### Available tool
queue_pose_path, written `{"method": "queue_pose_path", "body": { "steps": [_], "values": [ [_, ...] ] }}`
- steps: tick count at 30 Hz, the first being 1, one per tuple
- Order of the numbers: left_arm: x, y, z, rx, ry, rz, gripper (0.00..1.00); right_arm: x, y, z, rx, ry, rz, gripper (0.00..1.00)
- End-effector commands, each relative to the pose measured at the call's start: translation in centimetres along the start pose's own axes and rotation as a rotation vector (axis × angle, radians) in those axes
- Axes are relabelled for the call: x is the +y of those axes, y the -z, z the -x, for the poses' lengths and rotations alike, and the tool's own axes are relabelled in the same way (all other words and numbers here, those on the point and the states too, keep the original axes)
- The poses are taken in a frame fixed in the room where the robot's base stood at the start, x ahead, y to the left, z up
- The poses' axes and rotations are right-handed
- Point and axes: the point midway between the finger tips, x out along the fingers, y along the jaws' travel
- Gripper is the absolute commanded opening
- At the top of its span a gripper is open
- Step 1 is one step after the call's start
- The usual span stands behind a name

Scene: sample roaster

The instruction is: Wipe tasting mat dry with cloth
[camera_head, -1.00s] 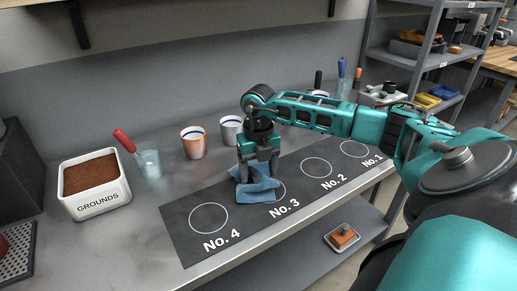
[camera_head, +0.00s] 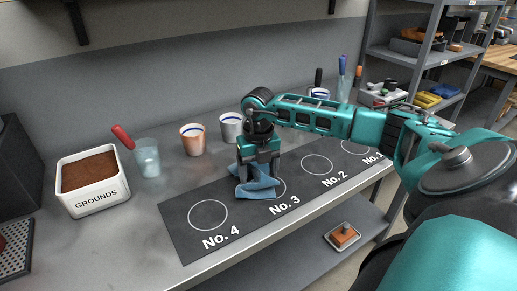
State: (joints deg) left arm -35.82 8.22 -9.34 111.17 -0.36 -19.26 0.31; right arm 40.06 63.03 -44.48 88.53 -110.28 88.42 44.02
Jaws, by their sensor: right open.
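The dark tasting mat (camera_head: 185,232) lies along the counter's front, with white circles labelled No. 4 to No. 1 from left to right. The blue cloth (camera_head: 259,190) lies crumpled on the mat at the No. 3 circle, covering part of it. My right gripper (camera_head: 259,176) points down directly over the cloth, with its fingers at the cloth. Its jaws are open. The fingertips are partly hidden in the folds. No wet patch can be made out on the mat. My left gripper is not in view.
A white GROUNDS bin (camera_head: 94,200) and a glass with a red-handled tool (camera_head: 148,160) stand left. An orange cup (camera_head: 193,140) and a white cup (camera_head: 231,128) stand behind the mat. A tray with an orange block (camera_head: 343,236) is on the lower shelf. Steel shelving (camera_head: 425,60) stands right.

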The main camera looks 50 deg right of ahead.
Motion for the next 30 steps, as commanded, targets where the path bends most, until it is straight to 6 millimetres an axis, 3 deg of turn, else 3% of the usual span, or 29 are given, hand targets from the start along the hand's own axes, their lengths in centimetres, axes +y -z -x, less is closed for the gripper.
{"method": "queue_pose_path", "body": {
  "steps": [30],
  "values": [
    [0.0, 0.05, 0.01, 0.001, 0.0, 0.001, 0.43, 0.0, 0.01, 0.02, 0.0, 0.0, 0.0, 0.22]
  ]
}}
